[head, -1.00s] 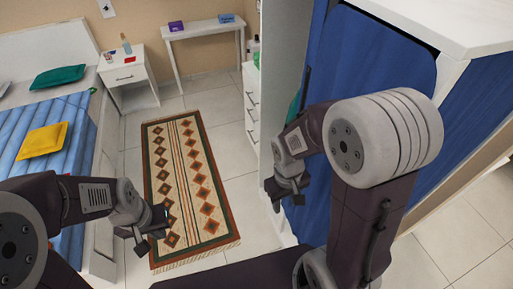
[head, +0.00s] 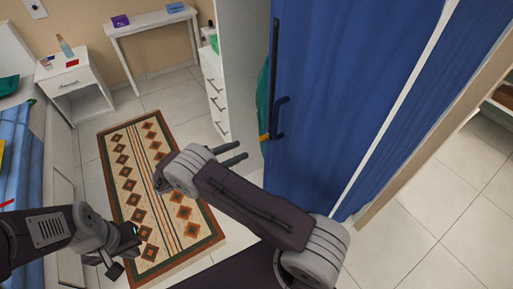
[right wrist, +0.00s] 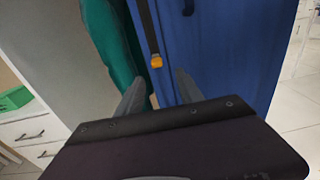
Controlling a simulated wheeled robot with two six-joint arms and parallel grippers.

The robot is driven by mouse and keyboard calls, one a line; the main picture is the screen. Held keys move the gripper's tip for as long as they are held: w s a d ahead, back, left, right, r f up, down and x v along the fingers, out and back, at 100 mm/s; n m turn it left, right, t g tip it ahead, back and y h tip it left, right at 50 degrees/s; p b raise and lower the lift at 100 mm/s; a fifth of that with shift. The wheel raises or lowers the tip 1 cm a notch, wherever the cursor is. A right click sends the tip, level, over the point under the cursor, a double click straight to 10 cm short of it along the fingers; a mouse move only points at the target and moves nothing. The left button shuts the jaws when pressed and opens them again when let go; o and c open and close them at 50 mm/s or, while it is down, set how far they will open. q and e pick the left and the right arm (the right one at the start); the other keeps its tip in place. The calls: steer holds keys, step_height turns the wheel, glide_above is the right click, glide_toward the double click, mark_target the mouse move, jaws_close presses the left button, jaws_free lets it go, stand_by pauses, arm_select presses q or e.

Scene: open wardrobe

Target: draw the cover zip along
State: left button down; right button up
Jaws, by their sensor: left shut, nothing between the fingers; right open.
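A blue cover (head: 320,85) hangs at the wardrobe. A dark zip strip (head: 274,65) runs down near its left edge; it also shows in the right wrist view (right wrist: 149,28). An orange zip pull (right wrist: 156,61) is at the strip's lower end; it is small in the head view (head: 264,138). My right gripper (head: 243,150) is open and empty, just left of the pull. In the right wrist view its fingers (right wrist: 160,82) point toward the pull, which appears between and beyond their tips. My left gripper (head: 122,255) is shut and empty over the rug, away from the cover.
A dark bracket handle (head: 282,118) stands out beside the strip. Green cloth (right wrist: 108,40) hangs left of the cover. White drawers (head: 216,105) stand left of the wardrobe. The patterned rug (head: 150,175) lies on tiled floor. A nightstand (head: 75,80) is further back.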

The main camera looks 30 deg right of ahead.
mark_target(259, 139)
steer(key=shift+h, duration=0.3)
steer(key=d+p, duration=0.1)
steer(key=d, duration=0.4)
steer(key=w+d+p, duration=0.1)
steer(key=d, duration=0.1)
steer(key=shift+d+r+p, duration=0.1)
steer(key=shift+d+p, duration=0.15)
steer(key=shift+p, duration=0.05)
steer(key=shift+d, duration=0.5)
jaws_close()
stand_by(0.5)
